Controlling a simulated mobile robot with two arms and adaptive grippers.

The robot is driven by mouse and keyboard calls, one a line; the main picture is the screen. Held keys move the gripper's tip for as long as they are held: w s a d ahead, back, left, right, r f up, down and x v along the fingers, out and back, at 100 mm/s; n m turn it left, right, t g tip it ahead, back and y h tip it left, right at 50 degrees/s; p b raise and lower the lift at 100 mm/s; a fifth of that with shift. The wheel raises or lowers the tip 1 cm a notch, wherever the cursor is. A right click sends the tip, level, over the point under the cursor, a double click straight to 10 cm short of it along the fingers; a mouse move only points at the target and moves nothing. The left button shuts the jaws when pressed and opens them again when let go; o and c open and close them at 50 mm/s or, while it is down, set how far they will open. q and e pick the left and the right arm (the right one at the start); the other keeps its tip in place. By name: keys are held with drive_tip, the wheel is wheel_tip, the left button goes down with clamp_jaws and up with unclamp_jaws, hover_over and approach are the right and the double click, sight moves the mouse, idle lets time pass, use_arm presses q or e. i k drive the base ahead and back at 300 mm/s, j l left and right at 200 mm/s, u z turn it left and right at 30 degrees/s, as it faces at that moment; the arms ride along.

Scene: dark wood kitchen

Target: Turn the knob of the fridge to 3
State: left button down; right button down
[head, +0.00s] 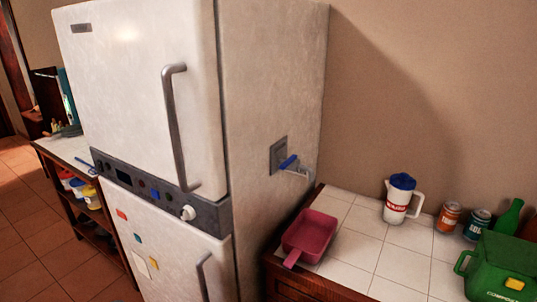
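The white fridge (140,90) stands left of the middle in the head view, seen at a tilt, with its upper and lower doors shut. A dark control panel (150,190) runs between the two doors. A pale round knob (188,213) sits near the right end of this panel. The numbers around the knob and its setting are too small to read. Smaller dark, blue and red controls and a small display lie further left on the panel. Neither gripper is in view, and nothing touches the knob.
A grey upper door handle (175,125) stands out above the panel. A blue lever (288,162) sticks out from the fridge's right side. A tiled counter (352,253) at right holds a red pan (309,235), white jug (400,199), cans and green container (502,268). Floor shows at lower left.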

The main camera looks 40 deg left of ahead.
sight(187, 213)
drive_tip(key=u, duration=2.25)
